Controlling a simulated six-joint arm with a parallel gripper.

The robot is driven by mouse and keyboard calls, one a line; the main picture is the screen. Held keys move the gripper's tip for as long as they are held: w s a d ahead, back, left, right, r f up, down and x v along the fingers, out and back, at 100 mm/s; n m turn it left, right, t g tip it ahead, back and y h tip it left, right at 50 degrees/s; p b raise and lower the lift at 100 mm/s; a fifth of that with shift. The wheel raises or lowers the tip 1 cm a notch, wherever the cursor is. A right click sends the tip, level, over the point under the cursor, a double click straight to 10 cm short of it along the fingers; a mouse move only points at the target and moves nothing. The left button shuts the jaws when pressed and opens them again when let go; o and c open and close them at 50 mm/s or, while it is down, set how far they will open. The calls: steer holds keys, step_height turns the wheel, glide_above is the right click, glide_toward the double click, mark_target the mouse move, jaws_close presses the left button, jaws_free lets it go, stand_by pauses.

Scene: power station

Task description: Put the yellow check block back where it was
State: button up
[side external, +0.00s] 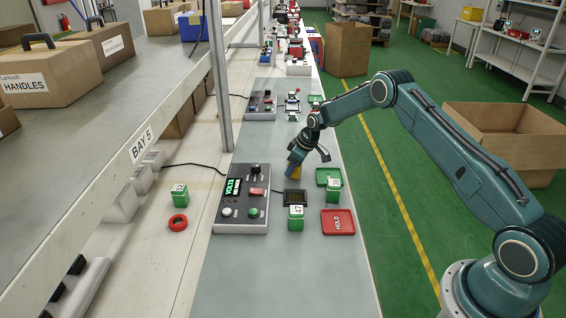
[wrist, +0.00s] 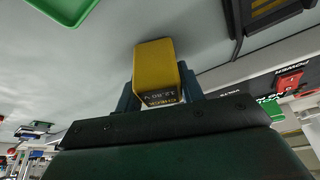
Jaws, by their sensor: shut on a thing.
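The yellow check block (side external: 296,173) is between the fingers of my gripper (side external: 298,164), over the bench behind the black socket pad. In the wrist view the yellow block (wrist: 157,65) shows large, with "CHECK" and "12.80 V" on its dark label. My gripper (wrist: 158,98) is shut on it, one blue finger on each side. The fingers hide part of the block in the side view. I cannot tell whether its underside touches the bench.
The voltmeter console (side external: 242,195) stands left of the black pad (side external: 295,198). A green tray (side external: 322,176) and red HOLD tray (side external: 338,222) lie right.

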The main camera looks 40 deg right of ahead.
steer(key=shift+f, duration=0.1)
steer(key=o, duration=1.2)
steer(key=v, duration=1.2)
steer(key=shift+d, duration=0.1)
